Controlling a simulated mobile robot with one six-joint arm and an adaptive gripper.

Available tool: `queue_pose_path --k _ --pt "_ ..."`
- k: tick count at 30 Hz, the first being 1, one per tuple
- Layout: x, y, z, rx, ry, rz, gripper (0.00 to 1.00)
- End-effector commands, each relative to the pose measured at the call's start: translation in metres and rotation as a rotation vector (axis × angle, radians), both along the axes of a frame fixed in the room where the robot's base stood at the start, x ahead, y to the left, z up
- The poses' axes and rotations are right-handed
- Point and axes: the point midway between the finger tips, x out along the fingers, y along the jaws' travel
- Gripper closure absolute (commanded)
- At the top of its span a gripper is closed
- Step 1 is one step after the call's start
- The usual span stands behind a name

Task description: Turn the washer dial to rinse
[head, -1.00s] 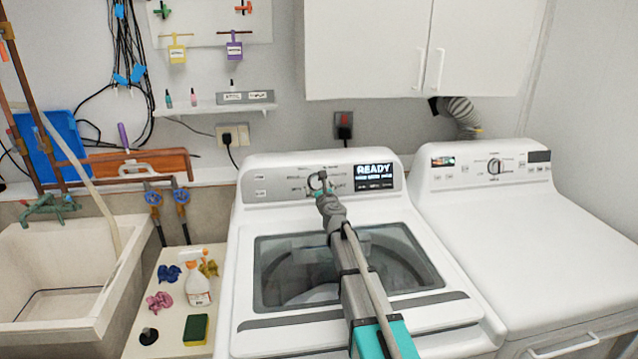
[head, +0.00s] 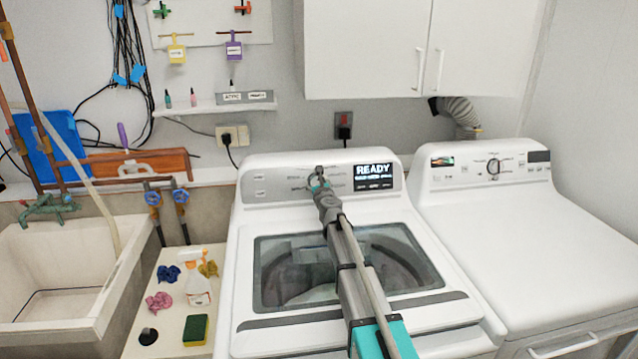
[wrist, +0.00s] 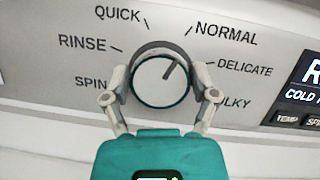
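The washer dial (wrist: 161,81) is a round grey knob with a teal rim, in the middle of the wrist view. Its dark pointer line slants up and right, toward the NORMAL mark. The RINSE label (wrist: 82,43) is at its upper left, between SPIN and QUICK. My gripper (wrist: 160,84) has one finger on each side of the dial, and they look spread apart around it. I cannot tell whether either finger touches. In the head view my gripper (head: 318,178) is at the washer's control panel (head: 280,183) and hides the dial.
The washer's READY display (head: 374,176) is right of my gripper. The washer's glass lid (head: 290,262) is below my arm. A dryer (head: 530,230) with its own knob stands at the right. A sink (head: 65,275) and a counter with a spray bottle (head: 197,288) are at the left.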

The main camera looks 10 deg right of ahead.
Motion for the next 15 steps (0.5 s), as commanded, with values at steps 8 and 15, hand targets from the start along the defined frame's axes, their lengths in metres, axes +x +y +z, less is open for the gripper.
queue_pose_path --k 8,15 --pt "0.0 -0.004 0.0 -0.004 0.0 -0.003 0.72" --pt "0.001 -0.002 0.001 -0.048 0.0 0.013 0.72"
